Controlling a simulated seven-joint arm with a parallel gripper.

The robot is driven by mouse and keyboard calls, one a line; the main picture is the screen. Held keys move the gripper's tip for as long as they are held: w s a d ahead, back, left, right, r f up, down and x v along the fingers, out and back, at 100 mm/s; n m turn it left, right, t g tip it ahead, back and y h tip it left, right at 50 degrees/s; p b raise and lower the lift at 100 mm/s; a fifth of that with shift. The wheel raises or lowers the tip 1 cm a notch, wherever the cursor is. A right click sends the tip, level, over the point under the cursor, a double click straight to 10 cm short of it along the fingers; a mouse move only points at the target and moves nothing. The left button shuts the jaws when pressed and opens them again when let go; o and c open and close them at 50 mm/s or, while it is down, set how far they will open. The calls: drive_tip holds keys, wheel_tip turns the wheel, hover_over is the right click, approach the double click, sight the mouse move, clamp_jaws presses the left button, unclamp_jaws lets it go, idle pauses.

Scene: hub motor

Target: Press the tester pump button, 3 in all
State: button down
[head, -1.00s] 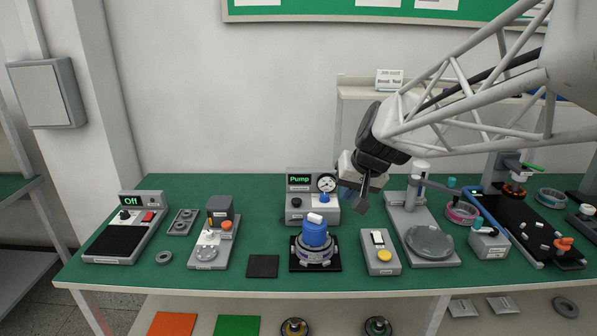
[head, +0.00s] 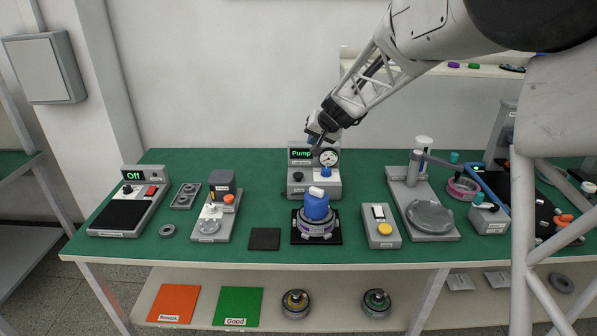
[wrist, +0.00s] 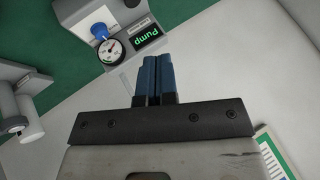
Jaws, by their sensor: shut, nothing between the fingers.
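The pump tester (head: 313,186) is a grey box at the back middle of the green table. Its green display (head: 301,154) reads "Pump". A round dial gauge (head: 329,157) sits beside the display, with a blue knob (head: 326,172) below it. A black round button or knob (head: 298,177) is on the left of its face. My gripper (head: 313,142) is just above and behind the tester's top in the head view. The wrist view shows its blue fingers (wrist: 152,72) together and empty, apart from the gauge (wrist: 110,48) and blue knob (wrist: 99,31).
A blue-topped hub motor (head: 316,208) stands on a black mat in front of the tester. A grey box with a yellow button (head: 384,229) is to its right, and a unit with an orange button (head: 228,198) is to its left. A press stand (head: 430,217) is further right.

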drive_tip(key=m+t, duration=0.1)
hover_over(300, 174)
wheel_tip(300, 174, down, 9)
drive_tip(key=shift+f, duration=0.1)
drive_tip(key=shift+f, duration=4.2)
drive_tip(key=shift+f, duration=0.1)
drive_tip(key=shift+f, duration=0.3)
